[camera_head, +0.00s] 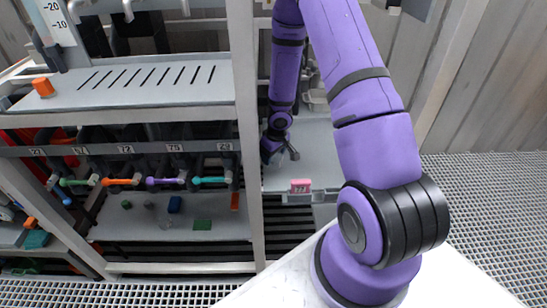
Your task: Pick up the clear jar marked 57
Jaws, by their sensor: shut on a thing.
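My gripper (279,150) is small at the far end of my purple arm, in front of a grey panel just right of the rack's upright. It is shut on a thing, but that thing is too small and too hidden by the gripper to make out. I cannot pick out a clear jar or a number 57 anywhere in the view.
The grey rack's upper shelf (130,88) holds an orange block (43,87). Below hang coloured handles under number labels. Small blocks lie on the lower shelf (140,228). A pink block (300,186) sits below my gripper. Grated floor (490,200) is clear at right.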

